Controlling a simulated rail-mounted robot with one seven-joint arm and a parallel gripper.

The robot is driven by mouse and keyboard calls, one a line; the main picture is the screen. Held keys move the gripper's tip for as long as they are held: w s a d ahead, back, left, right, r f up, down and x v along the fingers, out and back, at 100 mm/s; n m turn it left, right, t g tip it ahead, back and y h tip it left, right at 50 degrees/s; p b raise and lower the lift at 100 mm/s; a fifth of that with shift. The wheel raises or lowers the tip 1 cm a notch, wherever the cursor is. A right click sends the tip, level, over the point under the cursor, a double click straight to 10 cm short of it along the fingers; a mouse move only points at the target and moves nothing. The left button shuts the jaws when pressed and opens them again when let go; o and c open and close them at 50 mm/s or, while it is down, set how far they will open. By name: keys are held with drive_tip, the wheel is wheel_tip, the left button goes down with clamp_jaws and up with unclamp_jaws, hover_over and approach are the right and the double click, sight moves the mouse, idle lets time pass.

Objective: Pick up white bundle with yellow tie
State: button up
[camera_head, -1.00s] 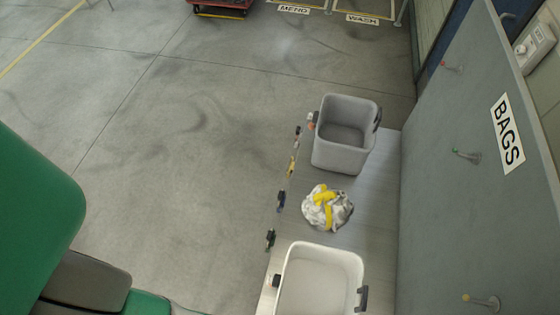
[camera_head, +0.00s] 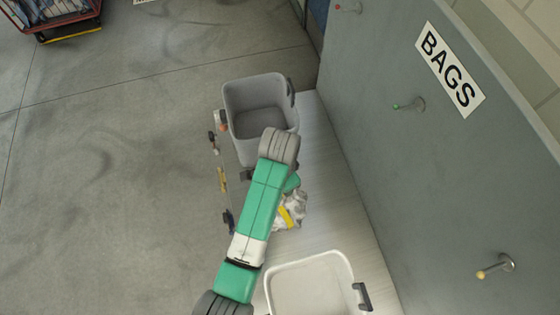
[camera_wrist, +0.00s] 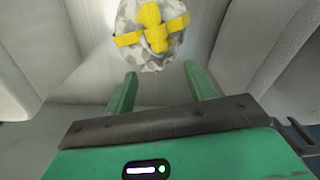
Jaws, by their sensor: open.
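The white bundle with its yellow tie (camera_wrist: 152,28) shows in the wrist view, just beyond the open fingertips of my gripper (camera_wrist: 160,72). The bundle is at the top of that view and is cut off by its edge. The gap between the fingers is empty. In the head view the bundle (camera_head: 292,212) lies on the light table between two bins, partly hidden behind my arm. My gripper is mostly hidden behind my arm in the head view.
A grey bin (camera_head: 260,102) stands behind the bundle and a white bin (camera_head: 312,287) in front; both are empty. A grey panel with a BAGS sign (camera_head: 450,70) and pegs rises on the right. Small clips line the table's left edge.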

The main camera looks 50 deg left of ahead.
sight(291, 211)
drive_tip(key=shift+s+f+g, duration=0.3)
drive_tip(key=shift+s+f, duration=0.3)
drive_tip(key=shift+s, duration=0.05)
drive_tip(key=f, duration=0.7)
drive_tip(key=shift+w+a+f, duration=0.15)
drive_tip(key=shift+a+f, duration=0.1)
drive_tip(key=shift+f, duration=0.05)
drive_tip(key=shift+c, duration=0.4)
clamp_jaws()
